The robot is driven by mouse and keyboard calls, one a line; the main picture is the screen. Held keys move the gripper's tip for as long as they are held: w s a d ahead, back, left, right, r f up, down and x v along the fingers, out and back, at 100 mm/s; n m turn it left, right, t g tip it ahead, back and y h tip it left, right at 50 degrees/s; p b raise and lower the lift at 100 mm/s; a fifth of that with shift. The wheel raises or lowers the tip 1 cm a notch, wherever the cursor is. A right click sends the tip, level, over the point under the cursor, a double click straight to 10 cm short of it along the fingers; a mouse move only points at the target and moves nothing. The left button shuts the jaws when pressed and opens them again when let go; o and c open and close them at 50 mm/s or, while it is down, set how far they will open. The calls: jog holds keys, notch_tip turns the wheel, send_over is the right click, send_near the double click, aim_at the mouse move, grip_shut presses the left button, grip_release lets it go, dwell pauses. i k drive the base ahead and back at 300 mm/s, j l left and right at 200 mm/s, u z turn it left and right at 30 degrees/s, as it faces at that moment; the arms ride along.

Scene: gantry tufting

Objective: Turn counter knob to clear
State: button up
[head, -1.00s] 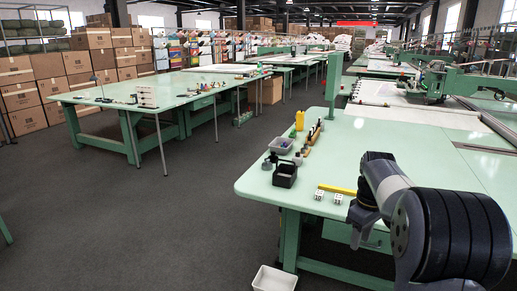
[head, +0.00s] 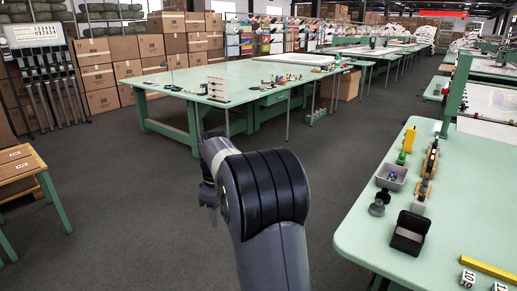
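I cannot make out a counter knob in the head view. My gripper (head: 211,207) hangs dark and small behind my arm's wrist, over the grey floor between the tables. Whether its fingers are open or shut cannot be seen. It is apart from every table. Small white blocks with dark digits (head: 467,278) lie at the near edge of the right green table (head: 365,225), right of my arm.
The right table holds a black box (head: 410,233), a grey tray (head: 391,177), a yellow bottle (head: 409,139) and a yellow bar (head: 490,268). A long green table (head: 180,84) stands ahead. A wooden-topped table (head: 17,163) and a numbered rack (head: 35,35) are at left. Floor between is clear.

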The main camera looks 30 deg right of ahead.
aim_at(421, 198)
jog(key=i+j+z, duration=0.1)
jog(key=i, duration=0.4)
jog(key=i+j+z, duration=0.1)
jog(key=i, duration=0.4)
jog(key=i+j+z, duration=0.1)
jog(key=i, duration=0.4)
jog(key=i+l+z, duration=0.1)
jog(key=z, duration=0.35)
jog(key=i+z, duration=0.25)
jog(key=z, duration=0.2)
jog(key=i+j+z, duration=0.1)
jog(key=z, duration=0.4)
jog(key=i+j+z, duration=0.15)
jog(key=z, duration=0.3)
jog(key=i+l+z, duration=0.15)
jog(key=i+z, duration=0.15)
jog(key=z, duration=0.15)
jog(key=i+z, duration=0.6)
jog(key=z, duration=0.25)
jog(key=i+j+z, duration=0.15)
jog(key=i+z, duration=0.25)
jog(key=k, duration=0.1)
